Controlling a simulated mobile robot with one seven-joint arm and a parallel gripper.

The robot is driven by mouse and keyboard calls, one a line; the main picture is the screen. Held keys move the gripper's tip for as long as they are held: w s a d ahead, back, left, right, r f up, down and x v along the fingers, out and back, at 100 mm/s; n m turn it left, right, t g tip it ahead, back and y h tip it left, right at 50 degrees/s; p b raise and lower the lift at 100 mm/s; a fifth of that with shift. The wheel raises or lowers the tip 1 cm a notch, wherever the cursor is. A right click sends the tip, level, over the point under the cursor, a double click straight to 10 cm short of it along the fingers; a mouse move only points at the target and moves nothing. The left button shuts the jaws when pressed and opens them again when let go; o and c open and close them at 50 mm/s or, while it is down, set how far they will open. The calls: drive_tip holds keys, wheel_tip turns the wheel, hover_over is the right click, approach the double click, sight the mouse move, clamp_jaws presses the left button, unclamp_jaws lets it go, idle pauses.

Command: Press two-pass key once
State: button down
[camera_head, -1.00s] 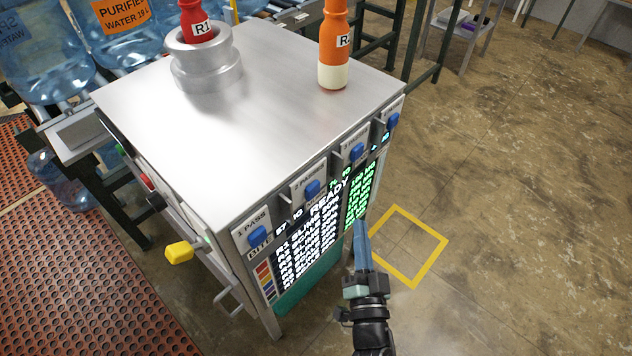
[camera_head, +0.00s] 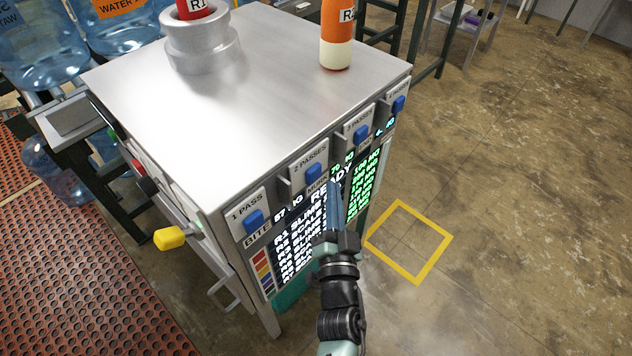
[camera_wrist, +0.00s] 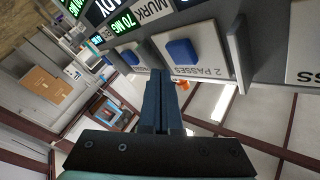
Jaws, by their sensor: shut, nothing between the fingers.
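The two-pass key (camera_head: 314,172) is a blue key on a white plate labelled "2 PASSES", second from the left in the row on the machine's upper front. It also shows in the wrist view (camera_wrist: 181,52), with its label upside down. My gripper (camera_head: 334,184) is shut and empty, its fingertips just below and right of this key in the head view. In the wrist view the fingertips (camera_wrist: 160,74) point at the panel, beside the two-pass key. The key looks unpressed; I see no clear contact.
The "1 PASS" key (camera_head: 254,221) is to the left; the three-pass key (camera_head: 361,134) and a fourth blue key (camera_head: 398,104) are to the right. A lit screen (camera_head: 310,230) reads "READY". A yellow knob (camera_head: 170,238) sticks out at the left corner. Small dividers stand between keys.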

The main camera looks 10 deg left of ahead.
sight(320, 172)
drive_tip(key=shift+w+a, duration=0.4)
drive_tip(key=shift+a, duration=0.15)
drive_tip(key=shift+a+b, duration=0.15)
drive_tip(key=shift+b, duration=0.15)
idle(1.5)
drive_tip(key=shift+w+a, duration=0.2)
drive_tip(key=shift+w+a+b, duration=0.25)
drive_tip(key=shift+a+b, duration=0.15)
idle(0.8)
drive_tip(key=shift+d, duration=0.1)
drive_tip(key=shift+s+d+p, duration=0.5)
drive_tip(key=shift+d+p, duration=0.15)
drive_tip(key=shift+p, duration=0.35)
